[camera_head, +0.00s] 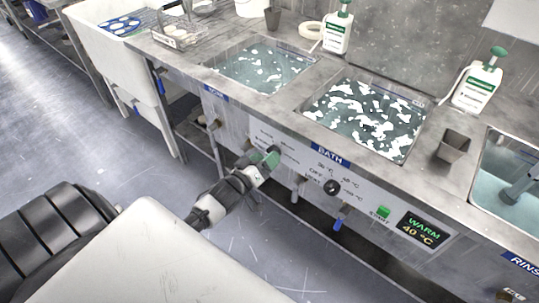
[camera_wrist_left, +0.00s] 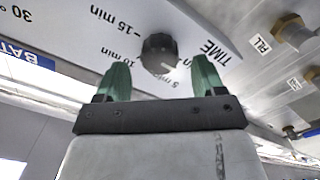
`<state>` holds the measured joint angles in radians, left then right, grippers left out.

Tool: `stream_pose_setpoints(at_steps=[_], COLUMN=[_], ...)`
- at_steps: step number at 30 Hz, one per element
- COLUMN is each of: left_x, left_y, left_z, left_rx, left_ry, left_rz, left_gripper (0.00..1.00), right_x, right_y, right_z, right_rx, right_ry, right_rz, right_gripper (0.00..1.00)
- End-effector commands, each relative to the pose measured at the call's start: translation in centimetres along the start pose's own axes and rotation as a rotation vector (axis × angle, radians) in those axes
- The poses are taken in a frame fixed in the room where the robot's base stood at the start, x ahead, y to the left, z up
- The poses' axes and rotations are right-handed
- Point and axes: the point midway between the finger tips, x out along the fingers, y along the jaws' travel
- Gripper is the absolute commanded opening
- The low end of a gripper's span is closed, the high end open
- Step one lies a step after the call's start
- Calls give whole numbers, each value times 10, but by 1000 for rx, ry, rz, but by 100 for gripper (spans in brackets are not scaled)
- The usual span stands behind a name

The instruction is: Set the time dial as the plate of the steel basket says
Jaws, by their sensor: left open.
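The time dial (camera_wrist_left: 159,53) is a black knob in the left wrist view, with TIME, 5 min, 10 min and 15 min printed around it. A small pale mark shows on its lower right side, toward the 5 min label. My left gripper (camera_wrist_left: 161,80) is open, its green fingertips on either side just short of the knob, with no clear contact. In the head view my left gripper (camera_head: 265,160) covers the dial at the panel. The steel basket (camera_head: 175,38) stands at the back left; its small pale plate is too small to read. My right gripper is out of view.
The bath panel also has a black temperature knob (camera_head: 332,187), a green START button (camera_head: 383,212) and a display (camera_head: 420,231) reading WARM 40 °C. Valves hang below the panel.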

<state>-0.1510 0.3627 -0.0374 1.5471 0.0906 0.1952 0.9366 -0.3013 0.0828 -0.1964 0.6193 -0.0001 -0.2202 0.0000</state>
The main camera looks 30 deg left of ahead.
Motion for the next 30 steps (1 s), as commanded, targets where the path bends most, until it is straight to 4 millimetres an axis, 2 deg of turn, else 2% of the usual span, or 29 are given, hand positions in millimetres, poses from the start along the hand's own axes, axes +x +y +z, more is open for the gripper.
stream_pose_setpoints(at_steps=[3, 6, 15, 17, 25, 30], left_x=[15, 21, 23, 22, 22, 22], left_y=[0, 0, 0, 0, 0, 0], left_z=[1, 1, 1, 1, 1, 1], left_rx=[-1, -1, 0, 0, 0, 7], left_ry=[-1, -1, -2, -2, -2, -2], left_rz=[-1, -1, -1, -1, -1, -1], left_gripper=[69, 69, 69, 62, 20, 20], right_x=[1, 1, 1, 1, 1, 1], right_y=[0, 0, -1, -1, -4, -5], right_z=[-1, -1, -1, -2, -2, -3], right_rx=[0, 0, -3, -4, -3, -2], right_ry=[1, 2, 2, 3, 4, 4], right_rz=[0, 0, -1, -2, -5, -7], right_gripper=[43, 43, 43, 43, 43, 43])
